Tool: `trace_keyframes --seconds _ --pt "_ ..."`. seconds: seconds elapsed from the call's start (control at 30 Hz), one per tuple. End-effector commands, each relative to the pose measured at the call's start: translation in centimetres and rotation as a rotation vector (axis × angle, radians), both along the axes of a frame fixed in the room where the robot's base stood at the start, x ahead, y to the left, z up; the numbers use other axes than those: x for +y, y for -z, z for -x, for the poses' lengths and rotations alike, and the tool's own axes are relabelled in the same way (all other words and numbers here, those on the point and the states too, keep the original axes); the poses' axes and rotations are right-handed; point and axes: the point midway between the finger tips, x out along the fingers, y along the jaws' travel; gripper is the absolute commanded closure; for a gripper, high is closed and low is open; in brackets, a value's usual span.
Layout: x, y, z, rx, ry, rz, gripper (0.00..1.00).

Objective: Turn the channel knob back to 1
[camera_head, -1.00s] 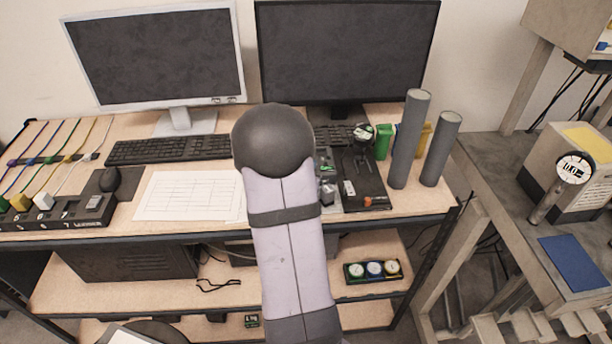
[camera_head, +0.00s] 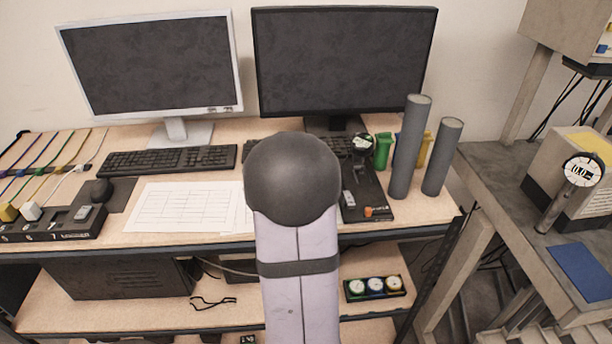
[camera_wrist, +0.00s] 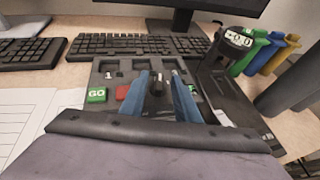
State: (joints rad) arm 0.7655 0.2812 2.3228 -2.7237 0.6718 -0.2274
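A dark control panel (camera_wrist: 107,75) lies in front of a keyboard in the wrist view. It carries a green GO button (camera_wrist: 96,95) and a red piece (camera_wrist: 123,92). A small dark upright piece (camera_wrist: 157,85), perhaps the channel knob, shows between the blue fingers of my gripper (camera_wrist: 163,78). The fingers are apart, one on each side of it. I cannot tell whether they touch it, and its setting is unreadable.
A round readout (camera_wrist: 237,38) on a dark post stands right of the panel. Green, blue and yellow bins (camera_wrist: 245,52) stand behind it. Grey cylinders (camera_head: 408,150) rise to the right. Paper sheets (camera_head: 185,207) lie left. Two monitors (camera_head: 345,60) stand at the back.

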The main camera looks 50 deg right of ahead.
Motion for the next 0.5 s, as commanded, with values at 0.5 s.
trace_keyframes --seconds 0.5 --pt "0.83 -0.31 0.43 0.0 -0.001 0.0 0.71"
